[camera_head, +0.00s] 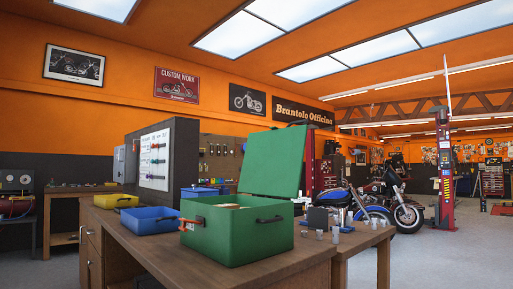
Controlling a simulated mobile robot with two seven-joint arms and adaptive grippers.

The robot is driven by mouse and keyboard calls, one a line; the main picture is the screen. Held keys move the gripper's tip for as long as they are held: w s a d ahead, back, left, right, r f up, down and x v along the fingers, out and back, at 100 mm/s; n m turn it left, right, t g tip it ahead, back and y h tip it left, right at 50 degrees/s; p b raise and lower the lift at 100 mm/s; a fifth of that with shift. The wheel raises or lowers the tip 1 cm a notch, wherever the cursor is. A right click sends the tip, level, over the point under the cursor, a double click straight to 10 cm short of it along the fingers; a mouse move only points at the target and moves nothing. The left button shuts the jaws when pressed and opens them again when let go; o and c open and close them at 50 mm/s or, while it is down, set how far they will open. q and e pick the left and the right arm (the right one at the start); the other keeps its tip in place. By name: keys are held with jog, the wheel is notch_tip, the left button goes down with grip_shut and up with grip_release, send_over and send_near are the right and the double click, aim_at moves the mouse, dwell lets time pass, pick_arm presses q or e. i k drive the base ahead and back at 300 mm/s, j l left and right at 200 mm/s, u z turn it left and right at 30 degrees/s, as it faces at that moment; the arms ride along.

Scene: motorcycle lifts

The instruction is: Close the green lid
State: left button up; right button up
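The green lid (274,161) stands raised at the back of the green box (240,238), tilted up from its rear edge. The box sits on the wooden workbench (163,258) and its top is open. A black handle (269,219) is on the box's right-hand face, and an orange-red part (191,222) is at its left side. Something pale lies inside near the rim; most of the inside is hidden. Neither of my grippers is in view.
A blue bin (151,219) and a yellow bin (116,201) stand left of the green box. Small cups (335,235) and other small items stand on the bench to its right. A motorcycle (371,209) is behind on the floor. The bench front is clear.

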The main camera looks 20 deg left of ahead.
aim_at(271, 166)
jog(key=i+l+u, duration=0.6)
jog(key=i, duration=0.2)
jog(key=i+l+u, duration=0.55)
jog(key=l, duration=0.45)
jog(key=i+l+u, duration=0.3)
jog(key=l, duration=0.25)
jog(key=i+l+u, duration=0.3)
jog(key=l, duration=0.35)
jog(key=l+u, duration=0.3)
jog(key=l, duration=0.35)
jog(key=i+l+u, duration=0.1)
jog(key=l+u, duration=0.2)
jog(key=l, duration=0.35)
